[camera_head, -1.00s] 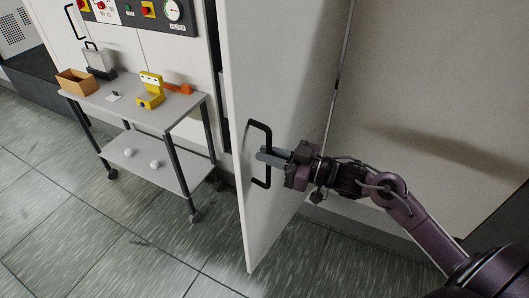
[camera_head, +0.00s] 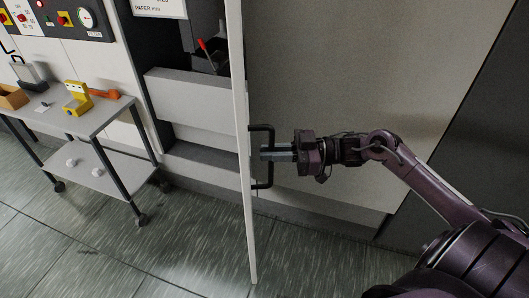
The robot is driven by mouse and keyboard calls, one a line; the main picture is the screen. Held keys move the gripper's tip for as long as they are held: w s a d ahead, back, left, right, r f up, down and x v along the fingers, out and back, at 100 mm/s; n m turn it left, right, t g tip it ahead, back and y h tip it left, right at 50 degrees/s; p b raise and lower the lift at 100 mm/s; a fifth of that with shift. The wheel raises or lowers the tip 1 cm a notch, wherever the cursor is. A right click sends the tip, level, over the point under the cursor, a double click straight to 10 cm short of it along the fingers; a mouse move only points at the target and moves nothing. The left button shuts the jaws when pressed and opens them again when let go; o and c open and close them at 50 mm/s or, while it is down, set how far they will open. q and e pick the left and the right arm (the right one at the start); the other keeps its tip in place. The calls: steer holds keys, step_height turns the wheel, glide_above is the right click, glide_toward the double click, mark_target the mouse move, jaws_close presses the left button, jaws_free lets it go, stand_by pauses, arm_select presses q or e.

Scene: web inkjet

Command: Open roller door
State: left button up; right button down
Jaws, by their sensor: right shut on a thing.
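The white roller door (camera_head: 238,120) stands swung out from the machine, seen nearly edge-on in the head view. Its black bar handle (camera_head: 270,170) is on the door's right face. My right gripper (camera_head: 268,153) comes in from the right and is shut on the upright bar of the handle. Behind the door's left side, the opening shows a pale panel (camera_head: 190,102) and a dark recess with a red-handled part (camera_head: 207,50). My left gripper is not in view.
A grey two-shelf trolley (camera_head: 112,110) stands on the left with a yellow device (camera_head: 78,99), an orange item (camera_head: 104,94) and a box (camera_head: 12,97) on top. A control panel (camera_head: 68,17) is above it. Tiled floor lies clear in front of the door.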

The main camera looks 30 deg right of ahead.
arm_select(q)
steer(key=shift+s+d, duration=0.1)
arm_select(e)
steer(key=shift+s+d+f, duration=0.2)
steer(key=shift+f, duration=0.1)
steer(key=c, duration=1.6)
jaws_free()
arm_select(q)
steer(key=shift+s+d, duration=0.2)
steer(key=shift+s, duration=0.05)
arm_select(e)
steer(key=shift+o, duration=0.3)
steer(key=shift+w+r, duration=0.1)
steer(key=shift+r, duration=0.05)
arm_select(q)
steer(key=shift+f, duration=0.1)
arm_select(e)
steer(key=shift+d, duration=0.1)
